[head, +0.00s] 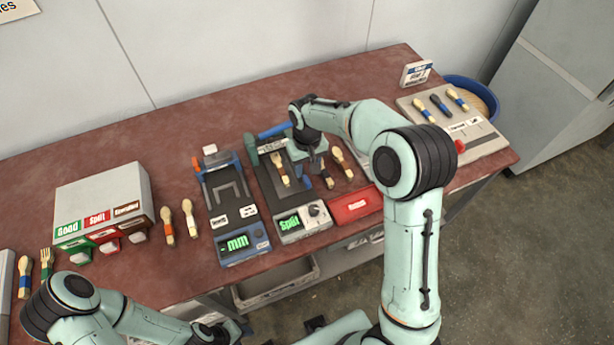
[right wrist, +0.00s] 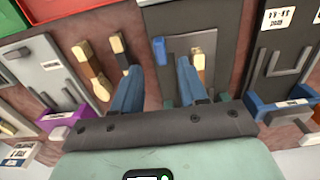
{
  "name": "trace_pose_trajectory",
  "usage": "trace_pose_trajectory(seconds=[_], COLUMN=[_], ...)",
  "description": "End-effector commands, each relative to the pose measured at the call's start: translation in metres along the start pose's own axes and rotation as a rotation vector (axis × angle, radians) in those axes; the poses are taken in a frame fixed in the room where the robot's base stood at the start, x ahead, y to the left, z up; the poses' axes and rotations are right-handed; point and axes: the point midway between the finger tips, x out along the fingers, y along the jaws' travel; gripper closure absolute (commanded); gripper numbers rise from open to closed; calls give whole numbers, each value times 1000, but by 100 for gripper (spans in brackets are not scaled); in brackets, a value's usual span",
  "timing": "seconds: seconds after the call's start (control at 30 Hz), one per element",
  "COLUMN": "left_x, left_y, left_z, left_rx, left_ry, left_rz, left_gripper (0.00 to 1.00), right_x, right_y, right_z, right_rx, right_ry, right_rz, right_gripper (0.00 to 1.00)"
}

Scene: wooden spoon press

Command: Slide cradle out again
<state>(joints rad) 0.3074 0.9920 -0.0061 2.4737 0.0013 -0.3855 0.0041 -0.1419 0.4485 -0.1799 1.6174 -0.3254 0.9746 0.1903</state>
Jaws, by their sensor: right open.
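The press (head: 262,182) is a dark plate behind a grey box with a green "Split" display (head: 288,223). A small blue handle (head: 307,183) stands on its right side and also shows in the right wrist view (right wrist: 172,48). I take it for part of the cradle. A wooden spoon with a dark part (head: 280,168) lies on the press, left of this handle; it also shows in the right wrist view (right wrist: 198,66). My right gripper (head: 310,166) is open over the press, its blue fingers apart with nothing visibly held. My left gripper (head: 226,333) is low at the front; its jaws are unclear.
Two spoons (head: 342,163) lie close right of the press. A gauge with an "mm" display (head: 237,243) stands to its left, a red tray (head: 352,206) at front right. A sorting box (head: 103,195) and a spoon rack (head: 454,125) stand farther out.

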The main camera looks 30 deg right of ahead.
Motion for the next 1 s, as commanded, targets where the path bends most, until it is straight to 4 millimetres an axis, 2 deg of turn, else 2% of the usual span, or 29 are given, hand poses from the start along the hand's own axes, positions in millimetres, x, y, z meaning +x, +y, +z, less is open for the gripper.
trace_pose_trajectory(seconds=[0.1, 0.3, 0.47, 0.7, 0.73, 0.8, 0.87, 1.0], left_x=[2, 2, 3, 2, 2, 2, 2, 2], left_y=[-1, -1, -1, -1, -1, -1, -1, -1], left_z=[1, 1, 1, 1, 1, 1, 1, 1], left_rx=[0, 0, 0, 0, 0, 0, 0, 0], left_ry=[-1, -1, -1, -1, -1, -1, -1, -1], left_rz=[0, 0, 0, 0, 0, 0, 0, 0], left_gripper=[57, 57, 57, 57, 57, 57, 57, 57], right_x=[25, 50, 58, 58, 58, 58, 58, 58], right_y=[0, 0, 0, 0, 0, 0, 0, 0], right_z=[0, 0, 0, -1, -1, -1, -1, -1], right_rx=[0, 0, 0, 0, 0, 0, 0, 0], right_ry=[-4, -1, 1, 2, 2, 2, 2, 2], right_rz=[1, 0, 0, 0, 0, 0, 0, 0], right_gripper=[57, 57, 57, 57, 61, 84, 100, 100])
